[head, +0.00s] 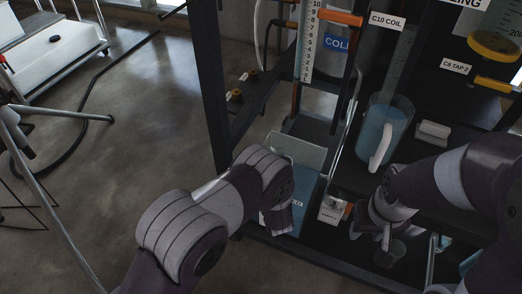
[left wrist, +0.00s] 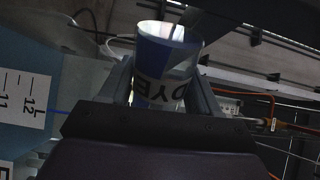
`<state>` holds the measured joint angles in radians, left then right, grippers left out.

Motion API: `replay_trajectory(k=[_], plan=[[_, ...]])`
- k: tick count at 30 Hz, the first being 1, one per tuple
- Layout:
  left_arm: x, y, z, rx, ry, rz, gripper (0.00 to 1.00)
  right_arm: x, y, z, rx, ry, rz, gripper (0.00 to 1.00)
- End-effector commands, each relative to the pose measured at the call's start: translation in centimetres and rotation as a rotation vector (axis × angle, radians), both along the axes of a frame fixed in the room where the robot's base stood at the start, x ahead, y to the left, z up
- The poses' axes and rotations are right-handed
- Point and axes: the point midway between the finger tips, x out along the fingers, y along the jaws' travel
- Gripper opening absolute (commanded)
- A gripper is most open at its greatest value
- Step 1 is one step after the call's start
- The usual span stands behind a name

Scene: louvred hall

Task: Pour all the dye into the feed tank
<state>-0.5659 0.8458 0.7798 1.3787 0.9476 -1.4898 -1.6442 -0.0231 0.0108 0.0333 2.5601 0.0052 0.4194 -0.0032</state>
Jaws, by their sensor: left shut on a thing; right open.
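My left gripper (left wrist: 165,76) is shut on a cup (left wrist: 168,60) in the left wrist view. The cup is blue and white with dark letters that look like DYE. Its open rim faces up in that view; its contents are hidden. In the head view my left arm reaches over a clear-walled rectangular tank (head: 310,154) with a blue front and a small unreadable label. I cannot tell whether it is the feed tank; the held cup is not clear there. My right gripper (head: 385,238) is open, above a small clear beaker (head: 389,254).
A large jug (head: 397,112) with blue contents and a white handle (head: 380,148) stands on the rack shelf. A dark upright post (head: 213,90) edges the rack on the left. A graduated column (head: 307,40) stands behind. The concrete floor at left holds a hose and a cart.

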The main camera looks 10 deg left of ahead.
Motion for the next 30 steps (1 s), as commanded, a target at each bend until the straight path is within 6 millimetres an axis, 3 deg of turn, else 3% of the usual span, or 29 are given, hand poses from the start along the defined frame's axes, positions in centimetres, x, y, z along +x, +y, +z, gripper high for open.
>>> replay_trajectory(k=[30], plan=[[0.03, -0.07, 0.31, 0.025, 0.009, 0.000, 0.00, 0.00, 0.00, 0.61, 0.000, 0.000, 0.000, 0.43]])
